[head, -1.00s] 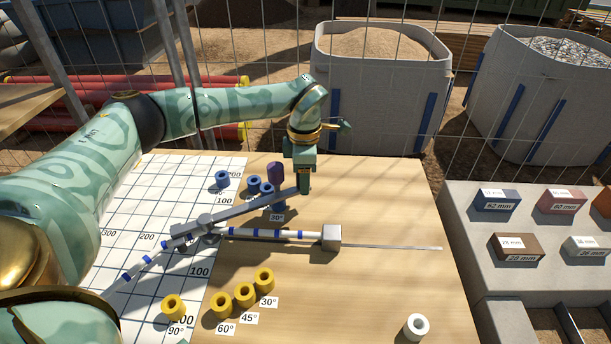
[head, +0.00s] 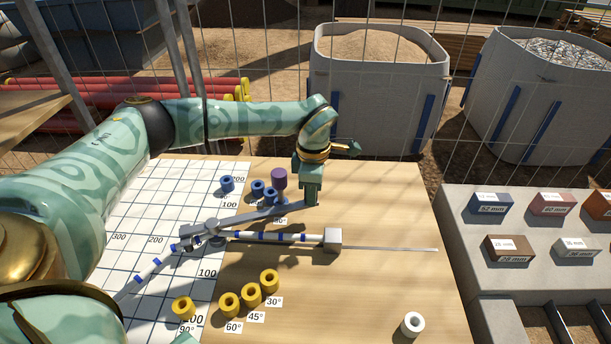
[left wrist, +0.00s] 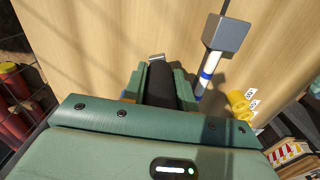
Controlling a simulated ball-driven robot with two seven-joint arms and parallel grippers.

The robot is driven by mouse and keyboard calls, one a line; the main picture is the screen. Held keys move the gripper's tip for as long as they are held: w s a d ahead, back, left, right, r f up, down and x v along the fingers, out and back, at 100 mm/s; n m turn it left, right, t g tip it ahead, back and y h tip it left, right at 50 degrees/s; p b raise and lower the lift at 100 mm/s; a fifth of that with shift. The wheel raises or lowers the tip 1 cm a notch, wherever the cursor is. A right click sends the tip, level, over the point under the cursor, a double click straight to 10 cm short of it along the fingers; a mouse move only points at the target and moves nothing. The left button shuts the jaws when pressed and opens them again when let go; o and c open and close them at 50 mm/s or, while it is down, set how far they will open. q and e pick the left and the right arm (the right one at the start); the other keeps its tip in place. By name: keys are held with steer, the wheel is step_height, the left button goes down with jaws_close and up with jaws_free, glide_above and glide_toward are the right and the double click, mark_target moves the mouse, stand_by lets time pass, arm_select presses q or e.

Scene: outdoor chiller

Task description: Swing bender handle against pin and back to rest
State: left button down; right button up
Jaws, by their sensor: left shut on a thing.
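The bender handle (head: 255,215) is a grey bar running from the pivot (head: 209,231) to the right. My left gripper (head: 311,197) is at its outer end, pointing down. In the left wrist view, the fingers are shut on a dark grip (left wrist: 160,84). A purple-topped pin (head: 279,180) stands upright on the handle's far side; whether they touch is hard to tell. A white rod with blue bands (head: 270,237) lies on the near side, bent at the pivot, its right end at a grey block (head: 332,239). My right gripper is not in view.
Blue collars (head: 227,184) stand behind the handle and yellow collars (head: 250,295) in front, with angle labels. A white collar (head: 412,324) stands at the front right. A wire fence (head: 400,170) runs behind the bench. The bench's right side is mostly clear.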

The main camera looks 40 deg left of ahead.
arm_select(q)
steer(key=shift+s+d+m+p, duration=1.05)
steer(key=shift+s+d+p, duration=0.4)
steer(key=shift+s+p, duration=0.2)
steer(key=shift+s+d+m+p, duration=1.05)
steer(key=shift+s+d+p, duration=0.4)
steer(key=shift+p, duration=0.2)
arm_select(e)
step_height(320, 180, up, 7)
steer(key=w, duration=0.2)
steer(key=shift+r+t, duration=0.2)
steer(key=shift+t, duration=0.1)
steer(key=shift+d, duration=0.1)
arm_select(q)
steer(key=c, duration=1.1)
jaws_free()
steer(key=shift+s, duration=0.1)
step_height(320, 180, up, 16)
steer(key=p, duration=0.3)
steer(key=shift+r, duration=0.2)
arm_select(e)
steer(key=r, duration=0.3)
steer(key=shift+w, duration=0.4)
